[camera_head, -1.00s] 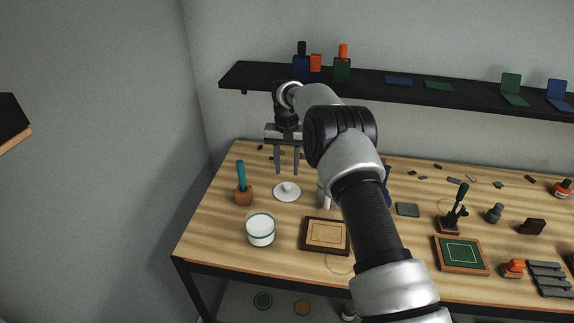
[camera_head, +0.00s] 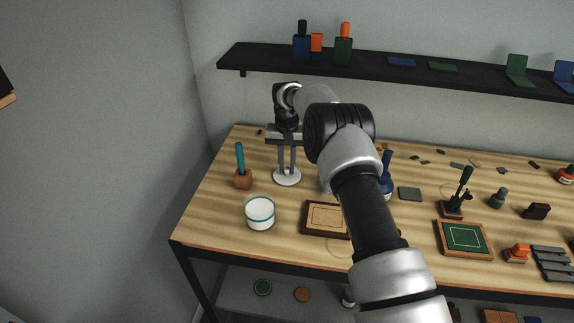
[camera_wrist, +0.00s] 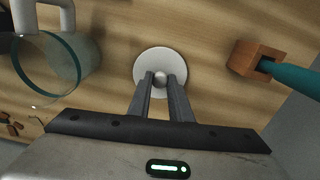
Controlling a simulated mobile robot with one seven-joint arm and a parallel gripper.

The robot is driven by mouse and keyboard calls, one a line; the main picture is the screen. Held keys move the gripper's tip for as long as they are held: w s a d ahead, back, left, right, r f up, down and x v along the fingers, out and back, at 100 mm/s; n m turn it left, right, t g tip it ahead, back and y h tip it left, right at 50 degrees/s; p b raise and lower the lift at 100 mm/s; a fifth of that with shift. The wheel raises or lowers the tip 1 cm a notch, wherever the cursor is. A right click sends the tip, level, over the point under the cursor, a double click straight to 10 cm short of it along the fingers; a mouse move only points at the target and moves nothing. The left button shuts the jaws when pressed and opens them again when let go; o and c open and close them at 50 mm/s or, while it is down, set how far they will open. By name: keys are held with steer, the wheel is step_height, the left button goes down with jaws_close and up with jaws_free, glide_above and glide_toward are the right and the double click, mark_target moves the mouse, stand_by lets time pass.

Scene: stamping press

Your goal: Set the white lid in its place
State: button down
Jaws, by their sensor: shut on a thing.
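The white lid (camera_head: 287,177) is a flat round disc with a small knob, at the back left of the wooden table. My gripper (camera_head: 287,170) points down over it with its fingers shut on the knob. The wrist view shows the lid (camera_wrist: 160,66) with the fingertips (camera_wrist: 161,80) on either side of the knob. The lid is level and at or very near the table top; I cannot tell if it is touching.
A wooden block (camera_head: 243,181) holding a teal-handled tool stands left of the lid. A brown framed pad (camera_head: 325,219) lies right of the jar. My arm hides part of the table's middle. A dark shelf (camera_head: 400,78) with bottles runs along the wall behind.

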steer(key=shift+r+p, duration=1.2)
steer(key=shift+r, duration=1.75)
step_height(320, 180, up, 4)
steer(key=shift+f+p, duration=0.2)
steer(key=shift+p, duration=0.85)
steer(key=s+a+n+b, duration=0.4)
steer(key=s+n, duration=0.4)
steer(key=s, duration=0.1)
steer(key=s+a+n+b, duration=0.4)
steer(key=s+n+b, duration=0.1)
steer(key=s+n, duration=0.4)
steer(key=shift+s, duration=0.2)
